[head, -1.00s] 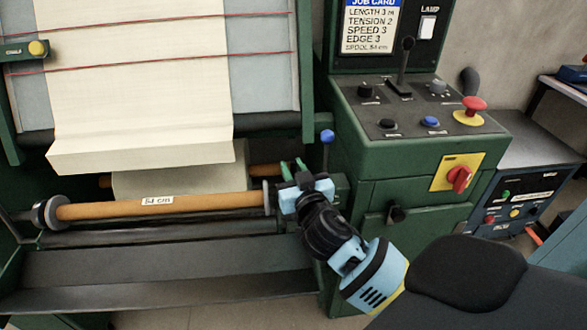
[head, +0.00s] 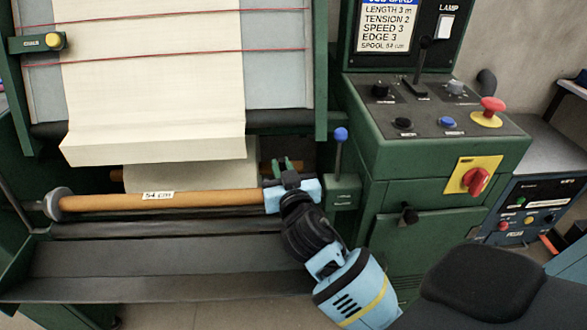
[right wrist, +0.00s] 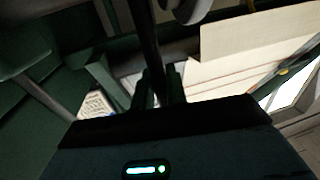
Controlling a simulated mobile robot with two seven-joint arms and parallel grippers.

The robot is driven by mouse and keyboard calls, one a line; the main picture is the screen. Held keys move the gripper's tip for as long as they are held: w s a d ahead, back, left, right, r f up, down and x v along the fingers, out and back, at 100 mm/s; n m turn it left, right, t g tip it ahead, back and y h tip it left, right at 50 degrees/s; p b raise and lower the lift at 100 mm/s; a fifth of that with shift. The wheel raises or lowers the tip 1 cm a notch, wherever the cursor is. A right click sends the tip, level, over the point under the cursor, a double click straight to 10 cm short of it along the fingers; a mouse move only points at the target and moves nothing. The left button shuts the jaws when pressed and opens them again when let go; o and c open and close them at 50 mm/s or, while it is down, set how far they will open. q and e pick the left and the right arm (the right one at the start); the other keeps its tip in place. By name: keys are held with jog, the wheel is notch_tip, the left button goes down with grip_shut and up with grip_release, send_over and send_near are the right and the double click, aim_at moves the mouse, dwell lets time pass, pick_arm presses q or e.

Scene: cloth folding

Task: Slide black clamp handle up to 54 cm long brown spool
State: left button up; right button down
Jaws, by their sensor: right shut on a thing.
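The brown spool (head: 215,198), labelled "54 cm", lies level across the green machine below the hanging cloth. A grey disc (head: 57,203) sits at its left end. My right gripper (head: 284,170) is at the spool's right end and covers the disc there. In the right wrist view, my right gripper (right wrist: 160,88) is shut on the black clamp handle (right wrist: 150,45), a dark bar running up between the fingers. A pale round disc (right wrist: 185,8) shows close to the bar. In the head view the handle is mostly hidden by the gripper. My left gripper is out of view.
Cream cloth (head: 155,80) hangs behind and above the spool. A blue-knobbed lever (head: 341,136) stands just right of my right gripper. The green control cabinet (head: 400,190) is further right. A dark sloping panel (head: 150,257) lies below the spool.

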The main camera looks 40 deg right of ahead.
jog(key=shift+a, duration=0.1)
jog(key=c, duration=1.9)
grip_release()
jog(key=o, duration=0.4)
jog(key=shift+w, duration=0.1)
jog(key=shift+o, duration=0.2)
jog(key=shift+s+a, duration=0.1)
jog(key=shift+s, duration=0.2)
jog(key=v, duration=0.7)
jog(key=shift+b, duration=0.3)
jog(key=shift+s+a, duration=0.1)
jog(key=shift+s, duration=0.05)
